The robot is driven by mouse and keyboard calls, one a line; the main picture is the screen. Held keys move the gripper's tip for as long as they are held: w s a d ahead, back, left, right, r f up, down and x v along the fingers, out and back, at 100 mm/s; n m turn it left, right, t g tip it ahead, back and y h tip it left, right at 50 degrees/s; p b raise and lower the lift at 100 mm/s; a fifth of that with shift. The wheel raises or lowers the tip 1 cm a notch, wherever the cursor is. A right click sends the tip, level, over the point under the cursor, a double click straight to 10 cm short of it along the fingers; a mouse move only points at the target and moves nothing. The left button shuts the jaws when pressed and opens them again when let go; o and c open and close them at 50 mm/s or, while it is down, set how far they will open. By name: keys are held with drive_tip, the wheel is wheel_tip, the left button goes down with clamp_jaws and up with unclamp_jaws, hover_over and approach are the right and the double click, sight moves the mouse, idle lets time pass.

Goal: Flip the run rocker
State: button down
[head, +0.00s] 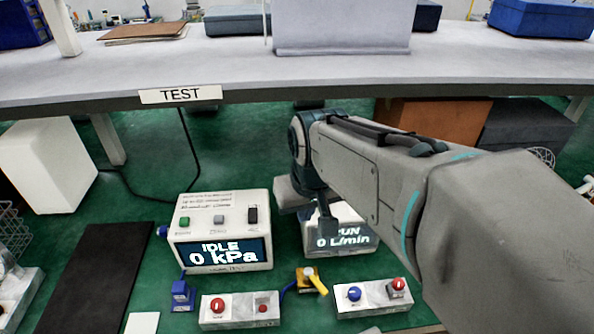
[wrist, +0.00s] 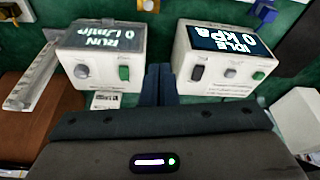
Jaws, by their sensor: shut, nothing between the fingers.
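The left unit (head: 222,245) reads IDLE 0 kPa. Its top carries a green control (head: 184,222), a grey control (head: 218,219) and a black rocker-like control (head: 252,214). The right unit (head: 350,240) reads RUN 0 L/min and is partly hidden by my arm. The wrist view shows both upside down: the RUN unit (wrist: 105,45) with a grey (wrist: 82,71) and a green control (wrist: 124,72), the IDLE unit (wrist: 215,50) with its black control (wrist: 198,73). I cannot tell which is the run rocker. My gripper (wrist: 158,72) is shut and empty between the units.
Two control boxes with red and blue knobs (head: 240,308) (head: 372,297) and a yellow-handled valve (head: 312,281) lie in front of the units. A workbench with a TEST sign (head: 180,95) stands behind. A black mat (head: 95,275) lies at left.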

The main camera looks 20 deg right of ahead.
drive_tip(key=w+d+r+m, duration=0.1)
drive_tip(key=w+d+m, duration=0.1)
drive_tip(key=w+d, duration=0.7)
drive_tip(key=shift+w+d+h+b, duration=0.2)
drive_tip(key=shift+w+h+b, duration=0.1)
drive_tip(key=shift+b, duration=0.15)
drive_tip(key=x, duration=0.4)
drive_tip(key=p+x, duration=0.1)
drive_tip(key=x, duration=0.4)
drive_tip(key=s+x, duration=0.1)
drive_tip(key=x, duration=0.3)
drive_tip(key=shift+a+f, duration=0.1)
drive_tip(key=shift+f, duration=0.35)
drive_tip(key=shift+f, duration=0.1)
